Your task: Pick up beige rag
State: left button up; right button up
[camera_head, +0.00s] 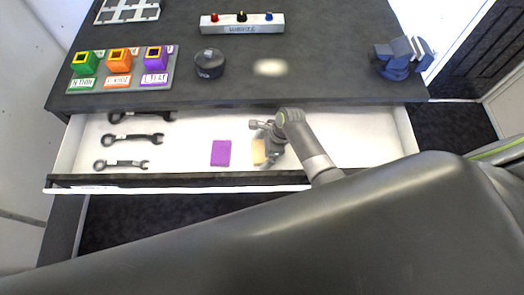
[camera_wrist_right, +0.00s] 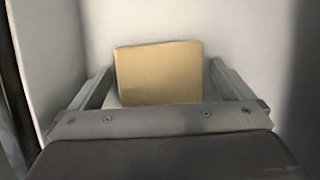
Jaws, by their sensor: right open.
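The beige rag (camera_head: 258,152) lies in the open white drawer, to the right of a purple rag. My right gripper (camera_head: 261,141) is over the drawer at the beige rag and partly covers it in the head view. In the right wrist view the beige rag (camera_wrist_right: 158,72) is a flat tan rectangle between the two open fingers (camera_wrist_right: 160,85). There is a gap on each side, and the fingers do not hold it. My left gripper is not in view.
The purple rag (camera_head: 221,153) and several dark wrenches (camera_head: 130,138) lie in the drawer (camera_head: 358,140). The dark worktop (camera_head: 330,60) above carries colored boxes (camera_head: 119,61), a round black container (camera_head: 209,63), a knob panel (camera_head: 242,23) and a blue vise (camera_head: 401,57). The drawer's right part is clear.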

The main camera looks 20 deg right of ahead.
jog(key=c, duration=0.8)
jog(key=shift+r, duration=5.05)
jog(key=o, duration=0.4)
jog(key=shift+c, duration=1.5)
jog(key=shift+r, duration=0.1)
